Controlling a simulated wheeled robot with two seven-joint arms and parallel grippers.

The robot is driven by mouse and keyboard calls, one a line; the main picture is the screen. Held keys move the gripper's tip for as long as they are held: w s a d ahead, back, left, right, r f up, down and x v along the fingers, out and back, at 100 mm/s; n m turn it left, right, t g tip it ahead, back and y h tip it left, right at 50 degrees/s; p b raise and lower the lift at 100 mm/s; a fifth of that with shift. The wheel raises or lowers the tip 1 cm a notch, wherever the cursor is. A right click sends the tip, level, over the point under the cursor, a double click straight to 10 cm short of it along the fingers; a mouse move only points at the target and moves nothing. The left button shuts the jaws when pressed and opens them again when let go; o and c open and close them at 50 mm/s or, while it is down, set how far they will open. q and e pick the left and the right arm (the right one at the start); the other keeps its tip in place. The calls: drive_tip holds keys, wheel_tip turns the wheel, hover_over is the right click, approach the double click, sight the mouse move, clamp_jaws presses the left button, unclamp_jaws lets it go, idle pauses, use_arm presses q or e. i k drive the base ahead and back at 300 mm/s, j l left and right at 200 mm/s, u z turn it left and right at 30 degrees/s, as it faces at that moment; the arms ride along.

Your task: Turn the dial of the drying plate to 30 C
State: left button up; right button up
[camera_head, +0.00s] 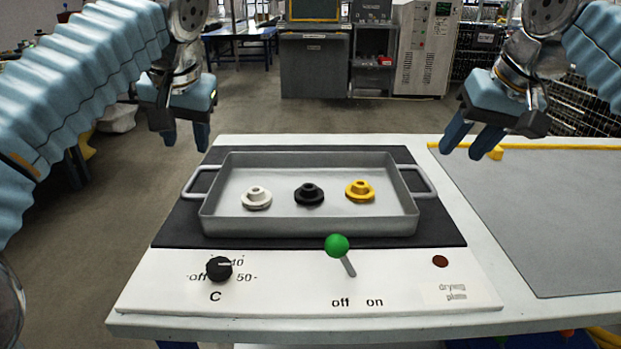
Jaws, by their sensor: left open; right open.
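The drying plate (440,288) stands on the table with a white front panel. Its black dial (218,268) is at the panel's left, above a "C" mark, with "off", "40" and "50" readable around it. The dial's pale pointer mark appears to point right; other numbers are hidden by the knob. My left gripper (186,138) is open and empty, up and behind the plate's left back corner. My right gripper (473,142) is open and empty above the table's right back part.
A grey metal tray (310,224) with two side handles sits on the dark plate. It holds a white (256,198), a black (309,194) and a yellow (359,190) flanged part. A grey mat (550,220) with a yellow edge lies at right. The space above the panel is free.

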sight(219, 269)
drive_tip(key=k+l, duration=1.1)
drive_tip(key=k, duration=0.2)
